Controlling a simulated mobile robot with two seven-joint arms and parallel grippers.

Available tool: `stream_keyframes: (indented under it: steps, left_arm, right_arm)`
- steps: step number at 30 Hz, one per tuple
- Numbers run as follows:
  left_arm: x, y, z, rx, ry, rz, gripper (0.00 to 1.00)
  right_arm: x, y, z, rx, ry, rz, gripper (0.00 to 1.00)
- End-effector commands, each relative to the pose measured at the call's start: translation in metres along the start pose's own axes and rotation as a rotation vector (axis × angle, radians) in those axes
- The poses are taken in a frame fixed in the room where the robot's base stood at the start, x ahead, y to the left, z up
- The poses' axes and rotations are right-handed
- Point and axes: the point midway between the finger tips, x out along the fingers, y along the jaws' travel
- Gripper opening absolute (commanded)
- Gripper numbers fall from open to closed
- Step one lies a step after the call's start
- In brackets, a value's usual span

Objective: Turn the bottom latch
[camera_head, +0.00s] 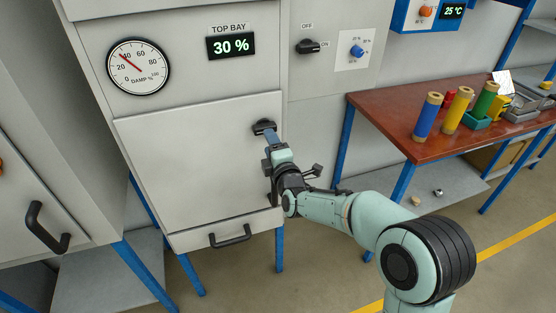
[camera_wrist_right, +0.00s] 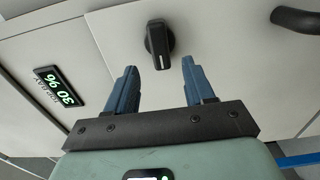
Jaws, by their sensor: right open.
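A black latch (camera_head: 264,127) sits near the upper right corner of the large grey door (camera_head: 190,165). In the right wrist view the latch (camera_wrist_right: 159,42) shows as a round base with a bar, its bar pointing down in the picture toward my gripper. My right gripper (camera_head: 269,136) is open right at the latch, with its blue fingers (camera_wrist_right: 160,66) spread on either side of the bar. Gaps show between bar and fingers; contact is not visible. My right wrist hides part of the door's right edge below. My left gripper is not in view.
A drawer handle (camera_head: 230,237) is below the door and a display (camera_head: 231,46) and dial (camera_head: 138,67) above. A red-topped bench (camera_head: 390,125) with coloured spools stands at the right.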

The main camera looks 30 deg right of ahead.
Motion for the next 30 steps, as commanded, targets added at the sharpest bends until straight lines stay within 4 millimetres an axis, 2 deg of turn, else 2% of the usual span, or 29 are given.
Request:
stream_keyframes:
  steps: [1, 6, 12, 30]
  left_arm:
    - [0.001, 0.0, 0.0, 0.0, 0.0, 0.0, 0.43]
    - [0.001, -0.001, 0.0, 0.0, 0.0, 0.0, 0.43]
    - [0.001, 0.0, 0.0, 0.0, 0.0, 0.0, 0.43]
    - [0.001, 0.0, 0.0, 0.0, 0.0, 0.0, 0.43]
  right_arm:
    - [-0.012, 0.001, 0.0, 0.005, 0.001, 0.001, 0.53]
    - [-0.045, 0.001, 0.0, 0.003, 0.001, 0.002, 0.53]
    - [-0.066, 0.001, 0.0, 0.0, 0.0, 0.003, 0.53]
    - [-0.07, 0.001, -0.001, -0.001, 0.001, 0.001, 0.53]
